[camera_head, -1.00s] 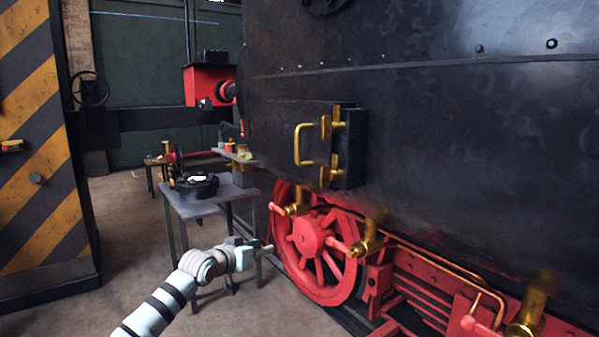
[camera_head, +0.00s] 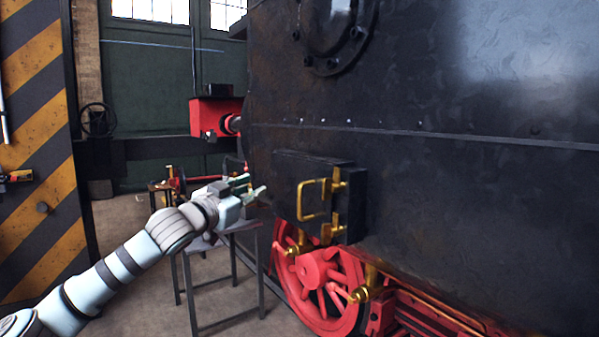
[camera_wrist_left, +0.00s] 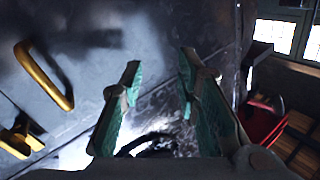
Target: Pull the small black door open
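The small black door (camera_head: 286,178) is on the side of the dark locomotive body, low and near the middle of the head view. It has a brass handle (camera_head: 303,201) and brass fittings (camera_head: 336,191) at its right edge. It looks shut. My left gripper (camera_head: 254,186) is open and empty, left of the door and apart from the handle. In the left wrist view its two green-lined fingers (camera_wrist_left: 160,72) are spread with nothing between them; the brass handle (camera_wrist_left: 42,76) is at the left, outside them. My right gripper is not in view.
A red wheel (camera_head: 318,280) and brass valves (camera_head: 362,295) are below the door. A small table (camera_head: 222,228) stands beneath my left gripper. A striped yellow and black post (camera_head: 38,150) stands at the left. A red buffer block (camera_head: 214,116) is behind the gripper.

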